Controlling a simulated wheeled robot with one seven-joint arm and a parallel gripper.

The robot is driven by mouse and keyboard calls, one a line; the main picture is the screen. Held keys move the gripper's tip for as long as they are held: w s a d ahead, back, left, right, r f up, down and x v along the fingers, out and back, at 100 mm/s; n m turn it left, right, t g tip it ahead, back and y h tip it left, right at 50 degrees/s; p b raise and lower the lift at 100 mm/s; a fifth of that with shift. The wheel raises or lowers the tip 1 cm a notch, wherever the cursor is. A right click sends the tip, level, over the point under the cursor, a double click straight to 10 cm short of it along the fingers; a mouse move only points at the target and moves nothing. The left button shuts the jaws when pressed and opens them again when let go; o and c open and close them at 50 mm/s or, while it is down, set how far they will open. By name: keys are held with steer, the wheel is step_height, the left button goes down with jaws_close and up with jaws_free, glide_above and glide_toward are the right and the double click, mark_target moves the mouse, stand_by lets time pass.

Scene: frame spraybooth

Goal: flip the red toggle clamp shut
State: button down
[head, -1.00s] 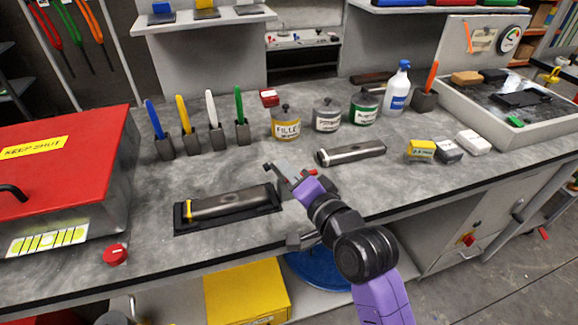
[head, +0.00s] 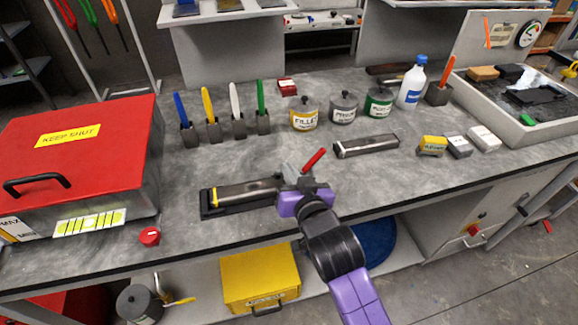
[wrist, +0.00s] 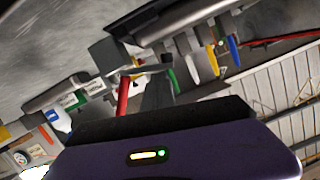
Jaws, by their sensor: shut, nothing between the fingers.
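The toggle clamp's red handle (head: 314,160) sticks up at a slant just beyond my gripper, near the right end of the black fixture (head: 207,213). A dark metal bar (head: 243,192) with a yellow band lies in that fixture. My gripper (head: 298,180) is shut and empty, right beside the handle; I cannot tell whether they touch. In the wrist view the red handle (wrist: 123,95) shows close by, left of the dark fingers (wrist: 157,92). The clamp's base is mostly hidden behind my gripper.
A second metal bar (head: 366,146) lies to the right. Paint cans (head: 343,107) and coloured-handled tools in holders (head: 238,125) stand behind. A red-lidded box (head: 75,150) and a red button (head: 149,236) are at the left. The bench between the fixture and the tools is clear.

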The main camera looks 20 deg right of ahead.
steer(key=shift+a+f+n+h, duration=0.3)
steer(key=shift+f+n, duration=0.2)
steer(key=shift+n, duration=0.2)
steer(key=shift+f, duration=0.15)
steer(key=shift+a+f, duration=0.1)
steer(key=shift+r+p, duration=0.3)
steer(key=shift+r, duration=0.2)
step_height(320, 180, up, 4)
steer(key=p, duration=0.3)
steer(key=shift+w, duration=0.1)
steer(key=b+v, duration=0.2)
steer(key=v, duration=0.8)
steer(key=shift+f, duration=0.4)
